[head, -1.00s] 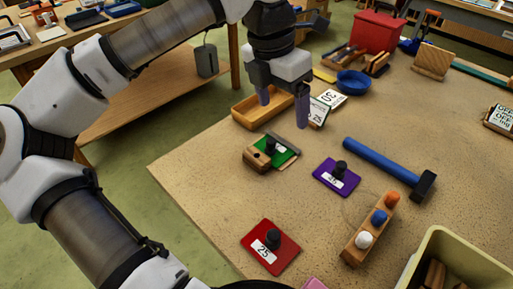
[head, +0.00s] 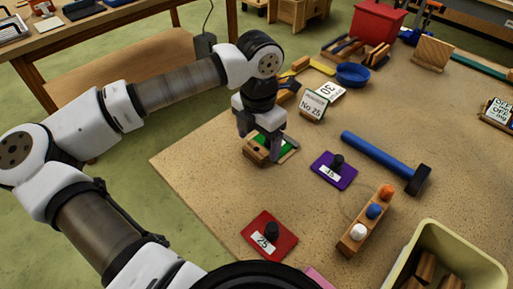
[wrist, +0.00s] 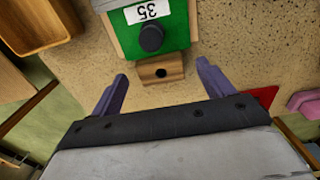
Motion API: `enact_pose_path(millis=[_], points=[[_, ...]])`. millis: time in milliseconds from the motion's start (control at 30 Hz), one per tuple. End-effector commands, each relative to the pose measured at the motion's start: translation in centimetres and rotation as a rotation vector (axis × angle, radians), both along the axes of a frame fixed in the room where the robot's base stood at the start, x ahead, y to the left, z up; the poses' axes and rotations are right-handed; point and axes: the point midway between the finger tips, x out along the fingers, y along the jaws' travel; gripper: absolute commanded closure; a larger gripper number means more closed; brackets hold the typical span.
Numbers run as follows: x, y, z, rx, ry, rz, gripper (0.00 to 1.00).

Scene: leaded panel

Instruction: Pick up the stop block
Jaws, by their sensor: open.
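A small wooden block with a dark hole (wrist: 160,72) sits against the near end of the green plate (wrist: 178,37), which has a label reading 35 and a black knob (wrist: 151,38). I cannot tell for certain whether this wooden block is the stop block. It also shows in the head view (head: 255,155), partly covered by my gripper. My gripper (head: 257,140) points down over the block and the green plate. In the wrist view my gripper (wrist: 162,72) is open, its two purple fingers apart on either side of the block, with nothing held.
A purple plate (head: 334,170), a blue hammer (head: 375,155) and a wooden rack with coloured knobs (head: 357,235) lie to the right. A red plate (head: 268,235) lies nearer. A wooden tray (wrist: 35,22) is beside the green plate. A cream bin (head: 450,235) stands front right.

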Motion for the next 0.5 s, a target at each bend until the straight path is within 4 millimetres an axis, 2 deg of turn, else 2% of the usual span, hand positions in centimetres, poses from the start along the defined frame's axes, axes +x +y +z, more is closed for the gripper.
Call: enact_pose_path(millis=[200, 400, 433, 500], points=[[0.0, 0.0, -2.1, -0.001, 0.001, -0.001, 0.20], [0.0, 0.0, -2.2, -0.001, -0.001, -0.001, 0.20], [0.0, 0.0, -2.2, -0.001, -0.001, -0.001, 0.21], [0.0, 0.0, -2.2, -0.001, -0.001, -0.001, 0.30]])
